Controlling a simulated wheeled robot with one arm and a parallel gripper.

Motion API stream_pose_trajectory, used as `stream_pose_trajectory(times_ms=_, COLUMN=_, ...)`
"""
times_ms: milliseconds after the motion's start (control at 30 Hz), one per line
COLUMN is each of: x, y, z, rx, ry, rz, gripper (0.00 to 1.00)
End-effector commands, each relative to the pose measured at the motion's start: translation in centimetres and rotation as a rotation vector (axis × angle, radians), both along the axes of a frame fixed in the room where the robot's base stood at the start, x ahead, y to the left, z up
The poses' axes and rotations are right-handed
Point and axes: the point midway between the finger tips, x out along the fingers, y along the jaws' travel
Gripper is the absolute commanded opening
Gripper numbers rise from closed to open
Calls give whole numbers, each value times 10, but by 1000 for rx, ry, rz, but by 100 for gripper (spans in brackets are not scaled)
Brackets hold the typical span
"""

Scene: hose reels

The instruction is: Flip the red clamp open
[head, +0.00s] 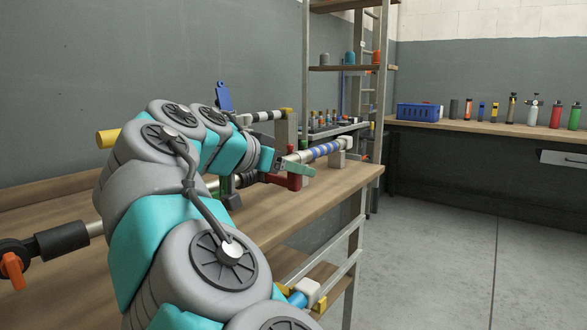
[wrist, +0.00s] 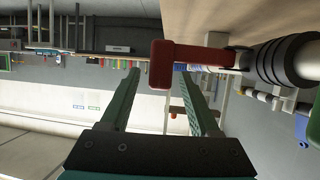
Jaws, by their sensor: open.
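The red clamp (head: 291,181) sits at the workbench edge, below the pipe and partly hidden by my gripper (head: 298,163) in the head view. In the wrist view the red clamp (wrist: 195,55) is a lever with a block-like end, joined at the right to a black ribbed collar (wrist: 268,66) on a pale pipe. My gripper (wrist: 158,76) is open, its two teal fingers apart. The lever's block end lines up with the gap between the fingertips; I cannot tell if it is between them or beyond. Nothing is visibly held.
The wooden workbench (head: 265,218) carries other pipes, one with an orange handle (head: 13,270) at the left and a blue-striped one (head: 325,149) at the right. Shelving posts stand behind. A blue basket (head: 418,111) rests on the far bench. The floor at right is clear.

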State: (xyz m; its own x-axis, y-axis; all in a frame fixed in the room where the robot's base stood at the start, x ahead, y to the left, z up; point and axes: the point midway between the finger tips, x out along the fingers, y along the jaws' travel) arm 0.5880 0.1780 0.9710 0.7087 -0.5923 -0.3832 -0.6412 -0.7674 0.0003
Motion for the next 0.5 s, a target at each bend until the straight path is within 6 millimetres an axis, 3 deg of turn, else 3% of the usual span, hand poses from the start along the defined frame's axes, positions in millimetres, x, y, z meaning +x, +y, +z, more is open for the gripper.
stream_pose_trajectory(times_ms=500, x=-47, y=40, z=26, rx=-1, ry=-3, rz=4, gripper=62)
